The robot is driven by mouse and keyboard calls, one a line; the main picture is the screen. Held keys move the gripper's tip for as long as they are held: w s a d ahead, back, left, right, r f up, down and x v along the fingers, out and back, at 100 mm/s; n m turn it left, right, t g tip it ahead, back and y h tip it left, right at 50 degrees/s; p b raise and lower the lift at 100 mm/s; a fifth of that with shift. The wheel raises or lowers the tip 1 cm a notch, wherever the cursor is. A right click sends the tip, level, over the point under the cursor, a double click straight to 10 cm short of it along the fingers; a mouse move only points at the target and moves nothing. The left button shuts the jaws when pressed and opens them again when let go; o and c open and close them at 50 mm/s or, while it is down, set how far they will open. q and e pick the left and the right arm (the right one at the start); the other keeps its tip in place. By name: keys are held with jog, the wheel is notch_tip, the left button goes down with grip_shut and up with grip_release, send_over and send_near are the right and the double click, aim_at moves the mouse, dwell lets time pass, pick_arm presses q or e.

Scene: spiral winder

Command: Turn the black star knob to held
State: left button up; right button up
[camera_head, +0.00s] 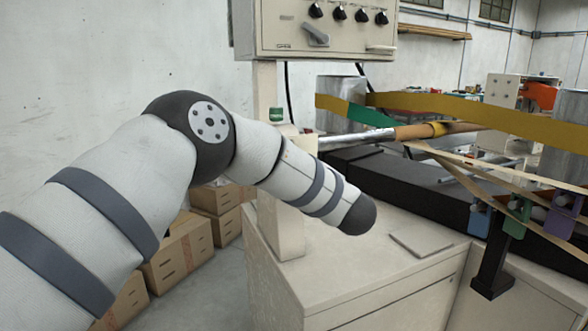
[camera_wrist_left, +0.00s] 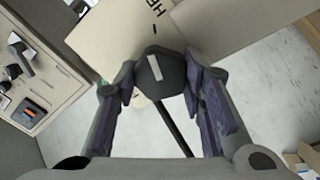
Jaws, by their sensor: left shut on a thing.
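The black star knob (camera_wrist_left: 155,72) is in the middle of the left wrist view, with a short white mark on its face. My left gripper (camera_wrist_left: 150,88) has one finger on each side of it and is shut on it. Dark lettering (camera_wrist_left: 155,8), partly cut off and starting with "HE", shows on the pale panel (camera_wrist_left: 110,38) above the knob. The mark runs roughly up and down in that view, leaning a little left at its top. In the head view my left arm hides the knob and gripper. My right gripper is not in view.
A control box (camera_head: 330,45) with small black knobs and a lever stands above my forearm. The pale machine cabinet (camera_head: 360,285) is below, with yellow and tan strips (camera_head: 480,115) stretched over the black bed (camera_head: 410,190). Cardboard boxes (camera_head: 180,255) stand on the floor at left.

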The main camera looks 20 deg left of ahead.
pick_arm(q)
jog(key=shift+m, duration=0.3)
dwell(0.4)
jog(key=o, duration=1.1)
jog(key=shift+o, duration=0.2)
jog(key=v, duration=1.2)
